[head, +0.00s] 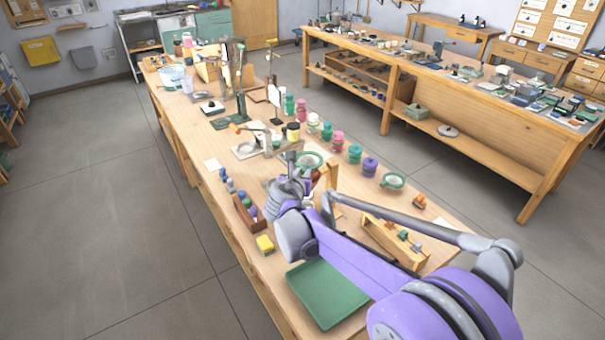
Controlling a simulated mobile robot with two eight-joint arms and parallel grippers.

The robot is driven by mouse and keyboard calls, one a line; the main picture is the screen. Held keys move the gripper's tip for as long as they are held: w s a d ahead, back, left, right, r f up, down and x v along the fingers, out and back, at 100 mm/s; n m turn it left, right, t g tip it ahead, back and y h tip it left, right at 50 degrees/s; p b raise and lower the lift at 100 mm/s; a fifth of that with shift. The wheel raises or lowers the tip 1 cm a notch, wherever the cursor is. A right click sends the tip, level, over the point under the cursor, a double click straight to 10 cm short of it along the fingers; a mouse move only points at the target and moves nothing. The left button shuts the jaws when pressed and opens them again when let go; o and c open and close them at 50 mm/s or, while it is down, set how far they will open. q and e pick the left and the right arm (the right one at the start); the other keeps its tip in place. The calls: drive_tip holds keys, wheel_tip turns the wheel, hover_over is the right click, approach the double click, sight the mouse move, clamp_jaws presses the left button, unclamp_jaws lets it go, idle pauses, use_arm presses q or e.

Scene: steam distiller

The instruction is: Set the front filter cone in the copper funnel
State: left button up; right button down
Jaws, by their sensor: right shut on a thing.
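My right gripper (291,163) is over the near part of the long wooden bench, beyond its grey wrist. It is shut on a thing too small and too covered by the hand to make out. Just right of it, a reddish-brown piece (316,175) shows beside a wooden upright (329,178); I cannot tell if it is the copper funnel. A pale, green-rimmed bowl (310,161) is close behind the gripper. I cannot pick out the front filter cone for sure. My left gripper is not in view.
Dark stands (238,85) rise farther back. Bare floor separates this bench from another.

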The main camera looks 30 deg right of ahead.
drive_tip(key=shift+f, duration=0.4)
drive_tip(key=c, duration=0.8)
unclamp_jaws()
drive_tip(key=r+v, duration=0.1)
drive_tip(key=v, duration=1.2)
drive_tip(key=s+a+f+m+g+y, duration=0.1)
drive_tip(key=s+a+f+m+y, duration=0.1)
drive_tip(key=s+f+m, duration=0.3)
drive_tip(key=s+a+f+m+g+y, duration=0.2)
drive_tip(key=s+f+m, duration=0.4)
drive_tip(key=s+m, duration=0.4)
drive_tip(key=s+a+f+m+g+y, duration=0.1)
drive_tip(key=s+a+f+m+y, duration=0.3)
drive_tip(key=s+m, duration=0.4)
drive_tip(key=shift+s+a+f+m+g+y, duration=0.15)
drive_tip(key=shift+f+m, duration=0.2)
drive_tip(key=shift+m, duration=0.45)
drive_tip(key=shift+w+d+f+m+g+y, duration=0.1)
drive_tip(key=shift+f+m+y, duration=0.15)
drive_tip(key=shift+m, duration=0.55)
drive_tip(key=shift+s+a+f+m+g+y, duration=0.1)
drive_tip(key=shift+f+m, duration=0.3)
drive_tip(key=shift+m, duration=0.4)
